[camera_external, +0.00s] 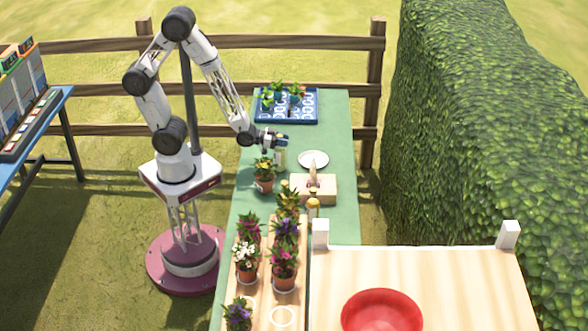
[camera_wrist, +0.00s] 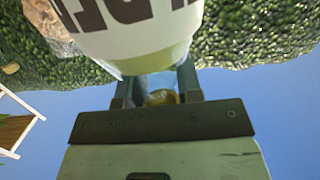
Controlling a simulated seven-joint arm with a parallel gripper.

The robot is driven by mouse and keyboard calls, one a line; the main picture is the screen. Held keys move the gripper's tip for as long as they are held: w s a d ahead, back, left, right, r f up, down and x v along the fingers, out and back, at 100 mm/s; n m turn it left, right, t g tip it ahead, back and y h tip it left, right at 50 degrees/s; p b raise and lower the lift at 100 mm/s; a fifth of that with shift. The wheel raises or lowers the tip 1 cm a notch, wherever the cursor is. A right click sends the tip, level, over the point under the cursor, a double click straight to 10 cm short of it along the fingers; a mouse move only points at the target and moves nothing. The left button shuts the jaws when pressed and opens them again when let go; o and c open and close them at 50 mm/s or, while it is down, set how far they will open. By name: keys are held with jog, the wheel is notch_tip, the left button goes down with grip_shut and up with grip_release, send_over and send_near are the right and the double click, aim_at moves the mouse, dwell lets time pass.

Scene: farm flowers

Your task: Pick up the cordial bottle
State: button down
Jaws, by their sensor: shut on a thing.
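The cordial bottle (camera_external: 280,158) is a small pale bottle below my gripper (camera_external: 282,141) in the external view, over the green table. In the wrist view, the bottle (camera_wrist: 135,38) fills the upper middle, with a white label, dark lettering and a yellow-green tint. My gripper (camera_wrist: 157,88) is shut on the bottle, with a finger on each side near the yellowish neck or cap end. Whether its base touches the table cannot be told.
A white plate (camera_external: 313,159) and a wooden box (camera_external: 320,190) are to the right. A blue tray (camera_external: 312,117) of plants is behind. Several flowerpots line the wooden board (camera_external: 262,290).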

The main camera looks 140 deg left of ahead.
jog(key=shift+r, duration=0.1)
jog(key=shift+r, duration=1.75)
jog(key=f+v, duration=0.1)
jog(key=v, duration=1.5)
jog(key=shift+s+a+f, duration=0.15)
jog(key=shift+s+a, duration=0.05)
jog(key=shift+s, duration=0.05)
jog(key=shift+a, duration=0.1)
jog(key=w+a+n+g+y, duration=0.1)
jog(key=w+a, duration=0.5)
jog(key=a, duration=0.6)
jog(key=shift+w+r+n+g+y, duration=0.25)
jog(key=shift+r+n+g+y, duration=0.05)
jog(key=shift+r, duration=0.15)
jog(key=shift+a, duration=0.1)
